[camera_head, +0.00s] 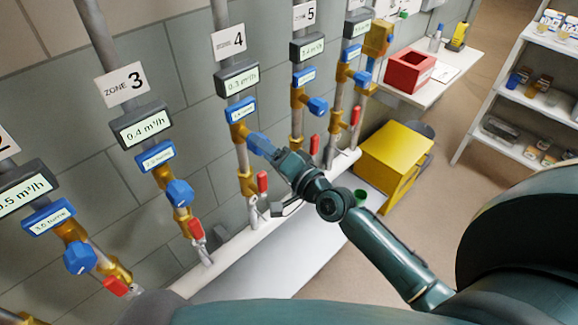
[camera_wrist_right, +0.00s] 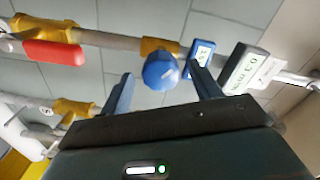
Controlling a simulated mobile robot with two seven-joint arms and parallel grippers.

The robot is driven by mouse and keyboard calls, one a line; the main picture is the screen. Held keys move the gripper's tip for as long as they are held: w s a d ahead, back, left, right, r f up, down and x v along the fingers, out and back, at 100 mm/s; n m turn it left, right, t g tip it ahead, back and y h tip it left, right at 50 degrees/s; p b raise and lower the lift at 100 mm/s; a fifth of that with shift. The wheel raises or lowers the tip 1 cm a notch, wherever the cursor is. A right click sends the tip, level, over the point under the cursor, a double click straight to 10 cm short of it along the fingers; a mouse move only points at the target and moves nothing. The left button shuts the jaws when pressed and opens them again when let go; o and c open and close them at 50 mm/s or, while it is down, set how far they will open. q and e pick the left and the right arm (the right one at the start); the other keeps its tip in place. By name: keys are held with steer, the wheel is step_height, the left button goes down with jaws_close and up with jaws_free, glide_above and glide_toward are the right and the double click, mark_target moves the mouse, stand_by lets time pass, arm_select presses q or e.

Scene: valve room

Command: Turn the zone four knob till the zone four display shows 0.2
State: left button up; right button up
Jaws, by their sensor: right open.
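The zone four display (camera_head: 237,78) is a dark box on the fourth pipe and reads 0.3 m³/h. Below it is a small blue turns display (camera_head: 241,110), too small to read surely. The blue zone four knob (camera_head: 258,143) sticks out from its brass valve. My right gripper (camera_head: 272,153) is at this knob, its fingers partly hidden by the wrist. In the right wrist view the knob (camera_wrist_right: 160,72) appears between the two spread fingers (camera_wrist_right: 161,80), with gaps on both sides. The display (camera_wrist_right: 241,68) shows there too, tilted. My left gripper is not in view.
Zone three's knob (camera_head: 179,193) and zone five's knob (camera_head: 317,105) flank this pipe. Red lever handles (camera_head: 262,182) sit below the knobs. A yellow box (camera_head: 395,160) stands on the floor beyond my right arm, and a red bin (camera_head: 409,70) on a shelf.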

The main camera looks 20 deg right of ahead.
arm_select(q)
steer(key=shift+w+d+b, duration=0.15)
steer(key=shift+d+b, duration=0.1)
steer(key=shift+b, duration=0.25)
arm_select(e)
steer(key=v, duration=0.8)
steer(key=shift+s, duration=0.3)
steer(key=shift+d, duration=0.15)
arm_select(q)
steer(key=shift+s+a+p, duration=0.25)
steer(key=shift+p, duration=0.35)
arm_select(e)
steer(key=s+a+f+n+g+h, duration=0.1)
steer(key=s+a+f+n+g, duration=0.2)
steer(key=s+f+n, duration=0.3)
steer(key=s+a+f+n+g+h, duration=0.1)
steer(key=s+a+f+n+g, duration=0.2)
steer(key=s+f+n, duration=0.3)
step_height(320, 180, down, 4)
steer(key=shift+s+r+h, duration=0.2)
steer(key=shift+s+h, duration=0.2)
steer(key=shift+s, duration=0.5)
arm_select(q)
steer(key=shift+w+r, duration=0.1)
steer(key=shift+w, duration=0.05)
